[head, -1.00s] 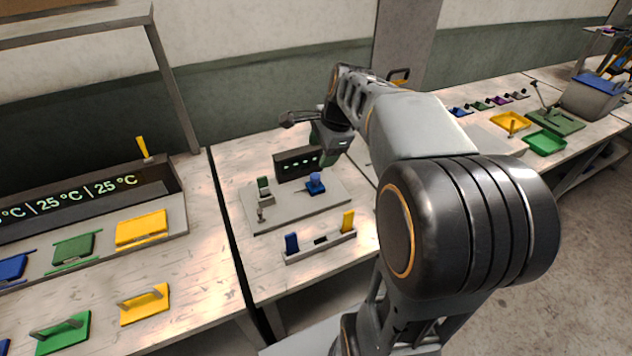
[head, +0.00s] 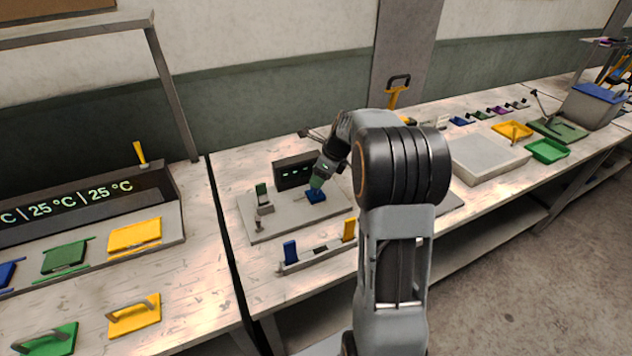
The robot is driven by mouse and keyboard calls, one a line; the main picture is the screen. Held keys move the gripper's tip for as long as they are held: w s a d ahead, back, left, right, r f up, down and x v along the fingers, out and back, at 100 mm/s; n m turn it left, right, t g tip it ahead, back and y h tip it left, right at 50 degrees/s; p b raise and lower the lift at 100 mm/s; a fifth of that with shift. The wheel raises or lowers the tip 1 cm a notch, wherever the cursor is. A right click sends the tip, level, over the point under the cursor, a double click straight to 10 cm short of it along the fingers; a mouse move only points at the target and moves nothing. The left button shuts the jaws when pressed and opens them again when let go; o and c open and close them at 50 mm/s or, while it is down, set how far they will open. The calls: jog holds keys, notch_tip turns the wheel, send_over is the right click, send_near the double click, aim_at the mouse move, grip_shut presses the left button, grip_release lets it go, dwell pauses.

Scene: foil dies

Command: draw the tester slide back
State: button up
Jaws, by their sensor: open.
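The tester is a grey plate (head: 272,229) on the middle bench with a dark display box (head: 292,171) at its back. A blue block (head: 315,196), which looks like the tester slide, sits at the plate's right part. Its top knob is hidden behind my gripper. My gripper (head: 317,183) is open, tilted down to the left, with its greenish tip right at the top of the blue block. I cannot tell whether it touches the block. A small upright green piece (head: 262,190) stands in a grey holder at the plate's left.
In front of the plate is a low rack (head: 318,258) with upright blue (head: 290,250) and yellow (head: 349,229) pieces. The left bench holds coloured dies under a temperature display (head: 80,200). A grey slab (head: 487,157) and coloured trays are at the right.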

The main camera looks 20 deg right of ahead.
aim_at(309, 192)
jog(key=shift+x, duration=1.75)
grip_shut()
jog(key=shift+r, duration=0.1)
